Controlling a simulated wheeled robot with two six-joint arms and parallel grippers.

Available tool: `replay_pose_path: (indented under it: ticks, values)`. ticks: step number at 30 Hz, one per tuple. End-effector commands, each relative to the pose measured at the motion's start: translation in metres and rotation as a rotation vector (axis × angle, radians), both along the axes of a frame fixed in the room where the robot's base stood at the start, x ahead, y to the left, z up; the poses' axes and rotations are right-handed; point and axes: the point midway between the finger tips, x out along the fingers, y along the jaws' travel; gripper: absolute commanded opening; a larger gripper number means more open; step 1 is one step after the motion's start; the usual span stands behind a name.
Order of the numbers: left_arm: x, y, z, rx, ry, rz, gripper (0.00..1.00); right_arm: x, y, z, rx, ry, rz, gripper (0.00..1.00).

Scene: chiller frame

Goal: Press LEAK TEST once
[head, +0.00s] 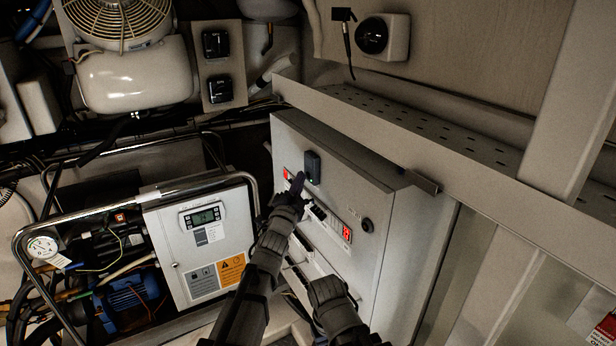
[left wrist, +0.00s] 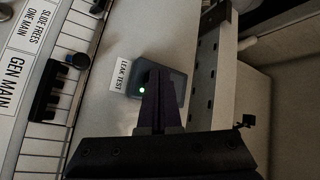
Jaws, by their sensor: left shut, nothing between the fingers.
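The LEAK TEST control is a dark rounded housing (head: 313,167) on the upper front of the grey control cabinet (head: 345,180).
A white controller box (head: 200,240) in a tube frame stands at left.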

Motion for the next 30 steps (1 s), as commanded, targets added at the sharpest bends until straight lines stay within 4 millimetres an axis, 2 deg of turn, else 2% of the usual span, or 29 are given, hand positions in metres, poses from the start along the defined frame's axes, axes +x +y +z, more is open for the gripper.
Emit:
replay_pose_path:
  ticks: [16, 30]
  values:
    - [0.002, -0.003, 0.0, 0.001, 0.0, 0.0, 0.0, 0.0, 0.0, 0.0, 0.0, 0.0, 0.0, 0.5]
    - [-0.006, 0.01, 0.0, 0.001, 0.0, 0.0, 0.0, 0.0, 0.0, 0.0, 0.0, 0.0, 0.0, 0.5]
